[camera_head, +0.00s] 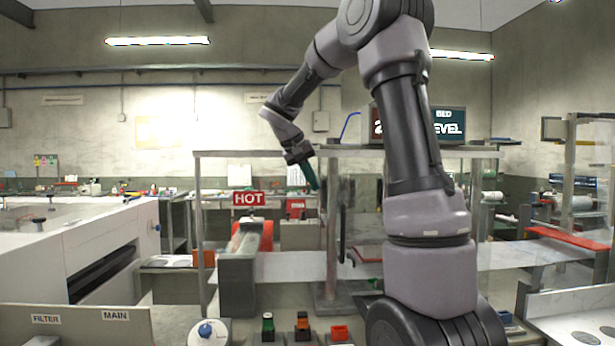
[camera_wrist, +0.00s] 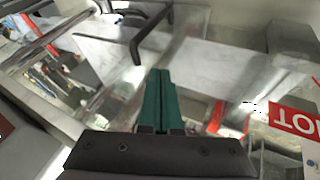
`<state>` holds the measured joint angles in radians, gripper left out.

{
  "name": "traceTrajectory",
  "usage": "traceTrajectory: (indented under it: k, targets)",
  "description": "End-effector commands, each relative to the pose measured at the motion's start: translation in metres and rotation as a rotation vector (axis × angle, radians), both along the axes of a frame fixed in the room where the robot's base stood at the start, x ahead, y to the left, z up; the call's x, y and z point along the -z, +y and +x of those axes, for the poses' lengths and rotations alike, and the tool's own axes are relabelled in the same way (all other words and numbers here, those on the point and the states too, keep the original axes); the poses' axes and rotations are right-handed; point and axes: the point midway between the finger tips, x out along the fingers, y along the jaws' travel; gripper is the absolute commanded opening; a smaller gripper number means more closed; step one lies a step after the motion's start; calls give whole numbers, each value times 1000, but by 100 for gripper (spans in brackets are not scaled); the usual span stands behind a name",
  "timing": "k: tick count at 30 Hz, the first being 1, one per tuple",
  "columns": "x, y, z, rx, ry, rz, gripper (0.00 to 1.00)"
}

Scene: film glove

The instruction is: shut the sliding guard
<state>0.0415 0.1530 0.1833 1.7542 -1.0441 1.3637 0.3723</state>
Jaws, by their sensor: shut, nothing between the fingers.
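The sliding guard (camera_head: 355,190) looks like a clear panel in a grey metal frame, partly behind my arm. Its dark upright handle (camera_head: 341,222) shows near the middle post; in the wrist view the black bracket-shaped handle (camera_wrist: 138,38) is just beyond my fingertips. The left bay of the frame looks uncovered, though clear plastic is hard to make out. My gripper (camera_head: 313,183) has green fingers, shut and empty, pointing down to the right, above and left of the handle. In the wrist view my gripper (camera_wrist: 160,74) appears apart from the handle.
A red HOT sign (camera_head: 249,198) and a grey roller block (camera_head: 237,270) stand in the left bay. A pale web (camera_head: 285,266) runs across. The frame's top rail (camera_head: 255,153) is close to my gripper. Buttons (camera_head: 302,322) stand in front.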

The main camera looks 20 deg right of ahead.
Motion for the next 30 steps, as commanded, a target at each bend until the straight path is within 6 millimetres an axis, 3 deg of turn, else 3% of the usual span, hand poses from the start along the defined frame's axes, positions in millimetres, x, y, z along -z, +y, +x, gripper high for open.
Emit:
traceTrajectory:
  k: [7, 15, 30]
  targets:
    - [45, -28, 11, 3, 3, 1, 0]
    - [48, -59, 1, 2, 1, 1, 0]
    - [49, -64, 0, 0, -1, 1, 0]
